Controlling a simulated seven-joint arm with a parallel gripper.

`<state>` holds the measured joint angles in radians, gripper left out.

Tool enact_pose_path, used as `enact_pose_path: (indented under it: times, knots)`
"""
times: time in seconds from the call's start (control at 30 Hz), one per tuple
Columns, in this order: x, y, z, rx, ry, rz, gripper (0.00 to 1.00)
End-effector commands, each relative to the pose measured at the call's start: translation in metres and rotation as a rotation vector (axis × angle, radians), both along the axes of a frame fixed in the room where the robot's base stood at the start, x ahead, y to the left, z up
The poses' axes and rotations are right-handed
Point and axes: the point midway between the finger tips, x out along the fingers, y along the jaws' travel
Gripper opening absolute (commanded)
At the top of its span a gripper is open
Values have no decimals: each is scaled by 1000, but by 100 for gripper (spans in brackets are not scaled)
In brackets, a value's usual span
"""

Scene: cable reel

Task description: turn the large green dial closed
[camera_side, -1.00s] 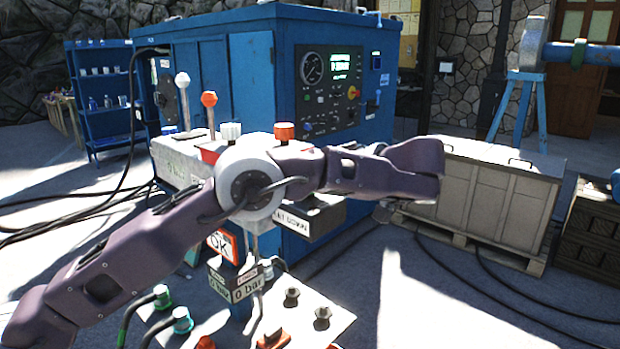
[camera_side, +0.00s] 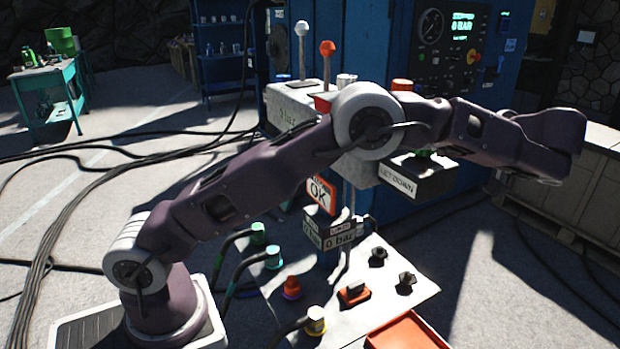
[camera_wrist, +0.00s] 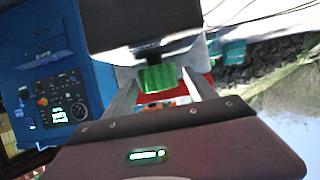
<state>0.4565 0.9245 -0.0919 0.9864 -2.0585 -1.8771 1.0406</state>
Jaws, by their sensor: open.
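The large green dial (camera_wrist: 160,78) shows in the wrist view, ribbed, below a dark box-like part. My gripper (camera_wrist: 162,84) is open there, with one pale finger on each side of the dial. I cannot tell whether the fingers touch it. In the side view only a small bit of green (camera_side: 424,153) shows under my arm, above a dark box labelled "LET DOWN" (camera_side: 398,184). My arm hides the rest of the dial and my fingers in that view.
A blue cabinet (camera_side: 345,60) with a gauge panel (camera_side: 450,45) stands behind. Levers with white and orange knobs (camera_side: 327,48) rise beside my arm. A white plate (camera_side: 385,310) with several connectors lies in front. Black cables (camera_side: 60,225) cross the floor at left.

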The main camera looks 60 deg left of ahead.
Motion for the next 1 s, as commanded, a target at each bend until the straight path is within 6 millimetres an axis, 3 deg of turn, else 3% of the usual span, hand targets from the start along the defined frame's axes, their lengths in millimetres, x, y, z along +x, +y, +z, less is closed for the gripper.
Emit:
enact_pose_path:
  times: [0.37, 0.8, 1.0]
  knots:
    - [-1, 1, 2, 0, -1, -366, 65]
    - [-2, 4, 1, -2, -1, -995, 65]
    - [-1, 4, 0, -4, -2, -1203, 65]
